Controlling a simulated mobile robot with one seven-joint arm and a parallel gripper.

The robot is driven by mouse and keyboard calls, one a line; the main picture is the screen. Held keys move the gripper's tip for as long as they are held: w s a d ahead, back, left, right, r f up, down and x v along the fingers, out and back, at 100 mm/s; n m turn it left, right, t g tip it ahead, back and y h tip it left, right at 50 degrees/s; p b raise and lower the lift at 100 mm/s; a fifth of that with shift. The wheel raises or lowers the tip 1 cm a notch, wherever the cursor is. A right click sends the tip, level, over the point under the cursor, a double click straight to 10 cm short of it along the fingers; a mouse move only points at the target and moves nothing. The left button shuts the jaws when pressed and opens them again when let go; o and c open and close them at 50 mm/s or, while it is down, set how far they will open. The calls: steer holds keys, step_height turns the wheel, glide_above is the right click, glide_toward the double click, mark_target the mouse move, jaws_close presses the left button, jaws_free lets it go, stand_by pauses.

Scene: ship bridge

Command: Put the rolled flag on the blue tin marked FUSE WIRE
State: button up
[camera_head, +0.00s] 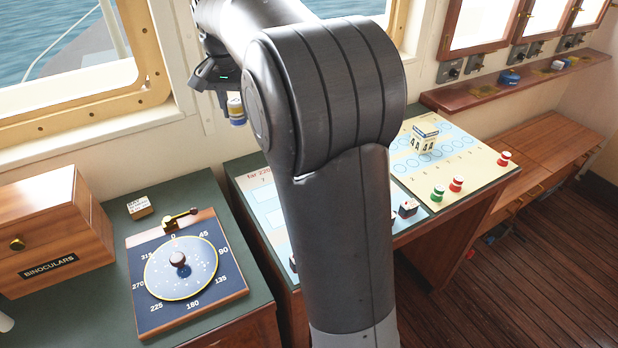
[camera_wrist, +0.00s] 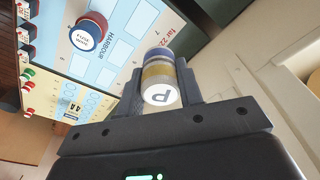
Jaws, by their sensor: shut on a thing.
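My gripper (camera_wrist: 163,90) is shut on the rolled flag (camera_wrist: 160,86), a short roll with blue, yellow and white bands and a P on its end. In the head view the flag (camera_head: 236,109) hangs from my gripper (camera_head: 224,86), in the air near the window wall and above the back of the counter.
A round red-and-blue piece (camera_wrist: 88,32) stands on the board (camera_wrist: 110,60) marked HARBOUR. Red and green pegs stand on the yellow chart (camera_head: 470,155). The binoculars box (camera_head: 45,235) and compass board (camera_head: 183,270) are left.

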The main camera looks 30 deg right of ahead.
steer(key=s+d+f+m, duration=0.3)
steer(key=s+d+m, duration=0.2)
steer(key=s+d, duration=1.5)
steer(key=shift+g, duration=0.3)
steer(key=w+a+f, duration=0.2)
steer(key=w, duration=0.1)
steer(key=w+a+f, duration=0.2)
steer(key=w, duration=0.1)
steer(key=w+a+f, duration=0.2)
steer(key=w, duration=0.1)
steer(key=shift+a+f, duration=0.4)
steer(key=shift+f, duration=1.95)
steer(key=shift+f, duration=0.2)
steer(key=o, duration=0.9)
steer(key=shift+o, duration=0.2)
steer(key=shift+r, duration=0.1)
